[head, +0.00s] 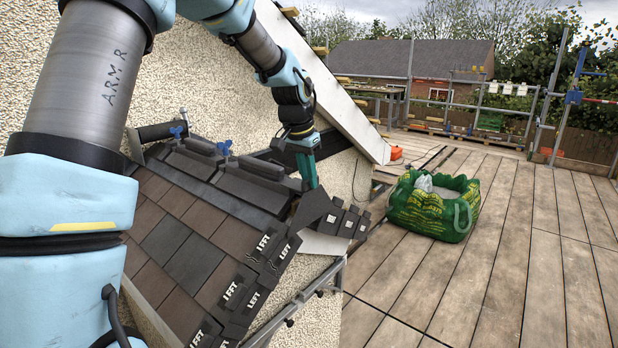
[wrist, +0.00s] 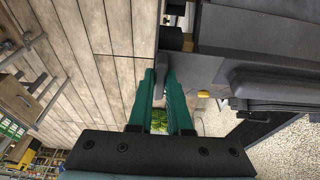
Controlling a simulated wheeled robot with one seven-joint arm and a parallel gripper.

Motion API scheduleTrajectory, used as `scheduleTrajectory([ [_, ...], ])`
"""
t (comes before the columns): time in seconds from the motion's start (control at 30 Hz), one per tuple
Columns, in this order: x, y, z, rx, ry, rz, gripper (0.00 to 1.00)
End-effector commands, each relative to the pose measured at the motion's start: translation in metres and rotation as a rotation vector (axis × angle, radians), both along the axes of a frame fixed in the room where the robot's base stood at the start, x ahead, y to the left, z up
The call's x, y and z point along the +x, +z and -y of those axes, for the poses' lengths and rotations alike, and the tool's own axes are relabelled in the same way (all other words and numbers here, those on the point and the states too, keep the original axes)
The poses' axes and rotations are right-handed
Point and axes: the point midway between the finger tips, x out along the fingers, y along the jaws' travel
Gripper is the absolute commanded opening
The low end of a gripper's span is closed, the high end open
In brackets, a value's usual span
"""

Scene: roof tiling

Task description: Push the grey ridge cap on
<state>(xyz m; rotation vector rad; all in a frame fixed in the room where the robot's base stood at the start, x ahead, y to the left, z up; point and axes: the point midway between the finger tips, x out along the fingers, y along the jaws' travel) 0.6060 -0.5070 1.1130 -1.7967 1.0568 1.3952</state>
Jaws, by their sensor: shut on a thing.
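My gripper (head: 314,186), with teal fingers, points down at the near right end of the ridge on the small tiled roof. In the wrist view its fingers (wrist: 160,78) are closed on a narrow grey part between their tips, which appears to belong to the grey ridge cap (wrist: 190,68). In the head view the cap (head: 311,207) shows as a dark grey angular piece below the fingertips, at the end of the ridge line. Whether it is fully seated against the neighbouring ridge piece (head: 262,167) cannot be told.
Brown and grey tiles (head: 185,215) cover the near slope. A sloping white board (head: 335,85) rises behind my gripper. A green bag (head: 433,212) stands on the plank deck (head: 510,260), which is clear to the right.

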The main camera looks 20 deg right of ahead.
Motion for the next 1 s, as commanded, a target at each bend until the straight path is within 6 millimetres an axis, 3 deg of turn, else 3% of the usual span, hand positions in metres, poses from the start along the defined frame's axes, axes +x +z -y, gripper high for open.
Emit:
scheduleTrajectory([
  [0.13, 0.0, 0.0, 0.0, -0.001, 0.0, 0.0, 0.0],
  [0.17, 0.0, 0.0, 0.0, -0.001, 0.0, 0.0, 0.2],
  [0.43, 0.0, 0.0, 0.0, 0.0, 0.0, 0.0, 0.5],
  [0.77, 0.0, 0.002, 0.0, 0.0, 0.0, 0.0, 0.52],
  [1.0, 0.0, 0.015, 0.0, 0.0, 0.0, 0.0, 0.52],
])
